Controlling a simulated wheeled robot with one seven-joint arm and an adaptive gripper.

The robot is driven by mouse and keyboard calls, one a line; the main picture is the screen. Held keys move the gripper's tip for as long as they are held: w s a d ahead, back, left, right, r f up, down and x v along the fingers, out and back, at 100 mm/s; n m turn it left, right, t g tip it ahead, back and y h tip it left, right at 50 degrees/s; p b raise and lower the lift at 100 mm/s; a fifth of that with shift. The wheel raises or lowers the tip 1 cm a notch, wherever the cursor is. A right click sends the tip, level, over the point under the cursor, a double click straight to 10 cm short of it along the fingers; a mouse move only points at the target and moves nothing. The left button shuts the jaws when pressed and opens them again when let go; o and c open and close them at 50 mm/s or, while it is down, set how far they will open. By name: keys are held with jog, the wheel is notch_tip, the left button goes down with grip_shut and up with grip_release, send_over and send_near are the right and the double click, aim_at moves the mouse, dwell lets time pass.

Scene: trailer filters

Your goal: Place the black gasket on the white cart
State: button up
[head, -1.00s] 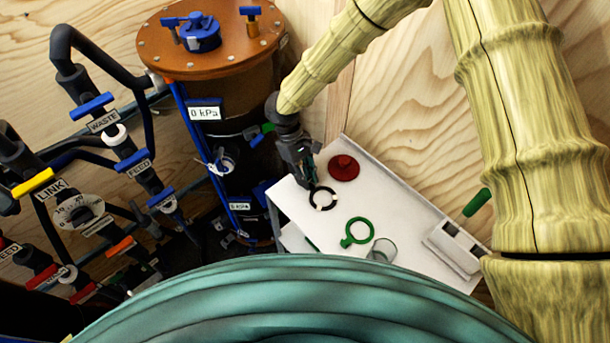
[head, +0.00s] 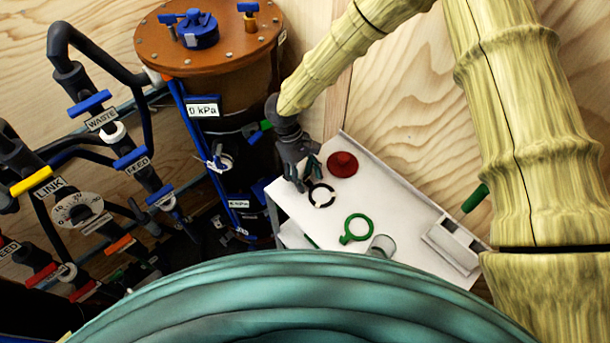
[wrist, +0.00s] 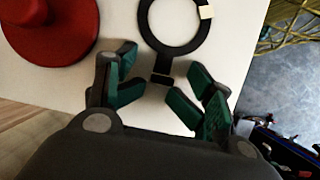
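The black gasket (head: 322,187), a ring with a tab and pale patches, lies on the top of the white cart (head: 385,203). In the wrist view the gasket (wrist: 146,32) lies flat on the white surface, with its tab pointing toward my gripper. My gripper (head: 304,176) is at the cart's left part, beside the gasket. In the wrist view my gripper (wrist: 167,88) has its green-padded fingers spread apart, with the gasket's tab showing between them. Nothing is held.
A red round part (head: 342,164) lies behind the gasket. A green ring (head: 357,229), a clear round piece (head: 381,246) and a white holder (head: 455,245) are farther right on the cart. A tall dark tank with an orange lid (head: 210,45) stands to the left.

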jog(key=shift+w+a+r, duration=0.1)
jog(key=shift+a, duration=0.05)
jog(key=b+v, duration=0.2)
jog(key=v, duration=1.1)
jog(key=shift+r, duration=0.15)
dwell(1.2)
